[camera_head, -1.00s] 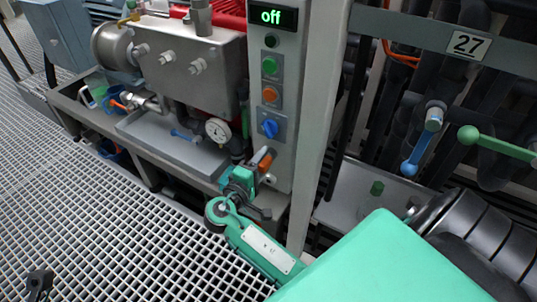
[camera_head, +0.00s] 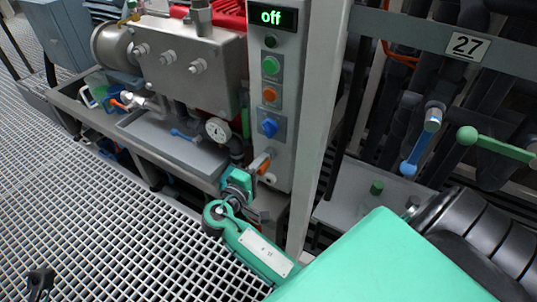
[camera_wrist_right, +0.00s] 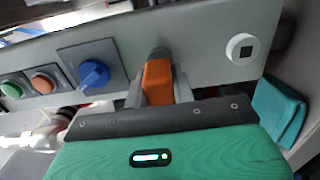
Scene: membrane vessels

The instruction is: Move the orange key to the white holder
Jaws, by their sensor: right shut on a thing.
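The orange key (camera_head: 262,161) is at the lower part of the grey control panel; in the right wrist view the orange key (camera_wrist_right: 158,82) stands at a dark round socket (camera_wrist_right: 159,54). My right gripper (camera_wrist_right: 159,94) is shut on it, one grey finger on each side. The white holder (camera_wrist_right: 241,48), a round piece with a dark square opening, sits on the same panel to the right of the key, apart from it. In the head view my right gripper (camera_head: 255,172) reaches the panel from below. A dark tip at the lower left appears to be my left gripper (camera_head: 40,281); its jaws are unclear.
The panel carries a blue knob (camera_head: 269,127), an orange button (camera_head: 269,94), a green button (camera_head: 270,65) and a display (camera_head: 272,16) reading "off". A pressure gauge (camera_head: 217,130) is left of the panel. A grey post (camera_head: 319,120) stands close on the right.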

